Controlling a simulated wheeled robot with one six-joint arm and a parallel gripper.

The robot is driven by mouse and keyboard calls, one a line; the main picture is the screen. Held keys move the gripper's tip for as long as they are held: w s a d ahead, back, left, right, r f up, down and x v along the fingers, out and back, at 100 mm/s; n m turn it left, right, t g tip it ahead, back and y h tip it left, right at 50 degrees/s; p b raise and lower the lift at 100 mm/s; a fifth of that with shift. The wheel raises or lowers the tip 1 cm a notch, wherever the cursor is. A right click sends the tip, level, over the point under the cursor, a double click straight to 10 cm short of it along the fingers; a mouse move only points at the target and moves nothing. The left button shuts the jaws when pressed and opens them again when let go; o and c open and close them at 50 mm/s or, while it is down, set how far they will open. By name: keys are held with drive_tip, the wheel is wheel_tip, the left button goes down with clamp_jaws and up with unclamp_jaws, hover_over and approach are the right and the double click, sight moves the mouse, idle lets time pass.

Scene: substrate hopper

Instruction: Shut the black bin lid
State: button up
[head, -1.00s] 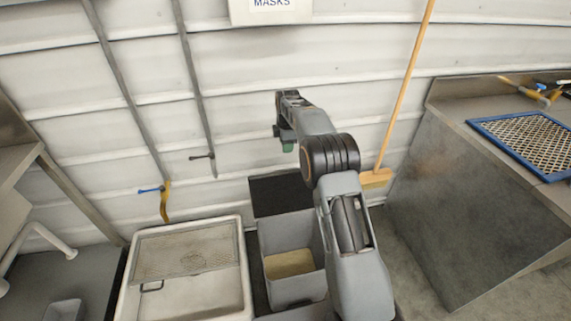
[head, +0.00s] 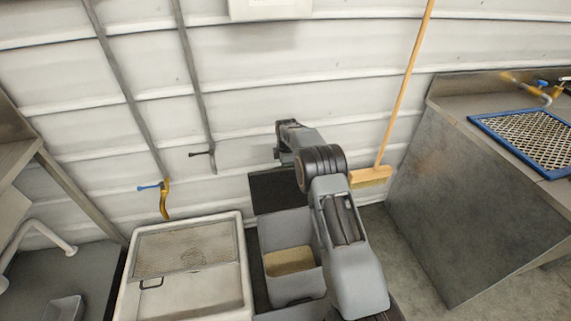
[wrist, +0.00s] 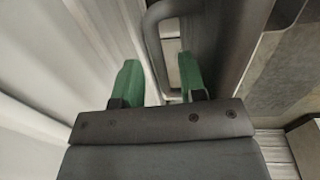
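The black bin lid (head: 279,191) stands raised behind the grey bin (head: 292,292), against the wall side, in the head view. The bin is open, with tan material (head: 288,261) inside. In the wrist view the dark lid (wrist: 238,45) shows close up, with a dark loop handle (wrist: 152,45) on its face. My gripper (wrist: 159,80) has green fingers set apart. The handle's outer bar lies between them in the picture, the right finger overlapping the loop's opening. I cannot tell whether the fingers touch it. In the head view my arm hides the fingers.
A white sink-like tub (head: 240,260) with a mesh screen stands left of the bin. A broom (head: 402,90) leans on the wall to the right. A grey bench (head: 470,190) with a blue-framed mesh (head: 530,138) stands at the right.

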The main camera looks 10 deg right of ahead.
drive_tip(key=shift+c, duration=0.3)
clamp_jaws()
idle(0.3)
